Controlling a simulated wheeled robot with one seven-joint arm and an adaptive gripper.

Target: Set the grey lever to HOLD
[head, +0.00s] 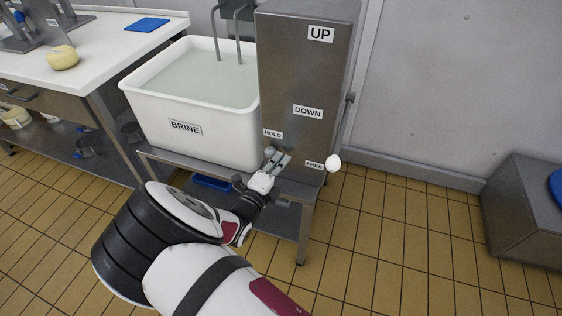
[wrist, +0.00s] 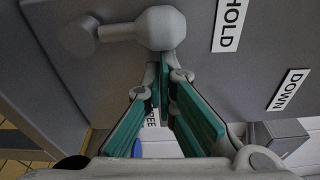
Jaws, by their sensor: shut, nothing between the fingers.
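The grey lever (wrist: 160,28) shows in the wrist view as a round knob on a short shaft that runs left to a pivot on the panel. In the head view its knob (head: 270,151) sits just below the HOLD label (head: 272,133), left of the FREE label (head: 314,165). In the wrist view the HOLD label (wrist: 230,22) is right of the knob. My gripper (head: 280,160) is shut and empty. In the wrist view its fingertips (wrist: 164,68) are just below the knob. I cannot tell whether they touch it.
The steel cabinet (head: 300,75) also carries UP and DOWN labels. A white ball knob (head: 333,163) is at its lower right. A white BRINE tub (head: 225,135) stands directly left. A steel box (head: 525,215) is at far right. The tiled floor between is clear.

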